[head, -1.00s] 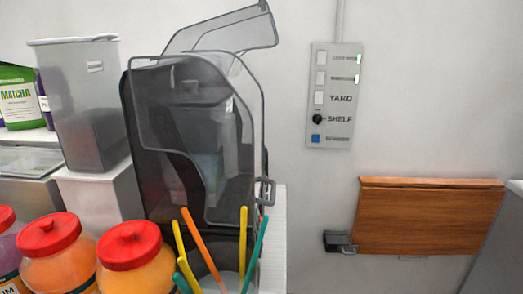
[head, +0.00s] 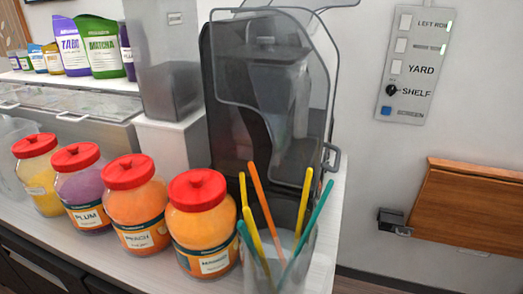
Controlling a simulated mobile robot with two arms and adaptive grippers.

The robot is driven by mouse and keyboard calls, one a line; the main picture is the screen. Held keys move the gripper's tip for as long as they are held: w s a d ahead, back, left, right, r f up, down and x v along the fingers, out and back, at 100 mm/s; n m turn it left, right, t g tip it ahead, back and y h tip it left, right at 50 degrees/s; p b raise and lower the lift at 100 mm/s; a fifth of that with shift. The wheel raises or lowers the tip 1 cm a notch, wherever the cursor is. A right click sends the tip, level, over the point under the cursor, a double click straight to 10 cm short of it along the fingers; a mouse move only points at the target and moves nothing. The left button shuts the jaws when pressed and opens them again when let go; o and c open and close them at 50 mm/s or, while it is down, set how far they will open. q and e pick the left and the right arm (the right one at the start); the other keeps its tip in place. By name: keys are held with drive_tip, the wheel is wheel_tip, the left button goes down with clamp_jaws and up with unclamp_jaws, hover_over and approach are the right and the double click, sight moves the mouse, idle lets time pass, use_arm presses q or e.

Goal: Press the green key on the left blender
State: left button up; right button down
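A blender (head: 232,115) with a dark body and a clear smoky cover stands at the right end of the counter. The cover has a grey handle on its right side, and a jug shows dimly inside. Only one blender can be made out, and I cannot tell whether it is the left one. No green key shows on it; its lower front is partly hidden behind a cup of straws. Neither of my grippers is in view.
A clear cup (head: 262,268) of coloured straws stands in front of the blender. Several red-lidded jars (head: 205,228) line the counter to its left. A grey bin (head: 168,75) sits behind them. A switch panel (head: 413,70) and wooden flap (head: 470,215) are on the right wall.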

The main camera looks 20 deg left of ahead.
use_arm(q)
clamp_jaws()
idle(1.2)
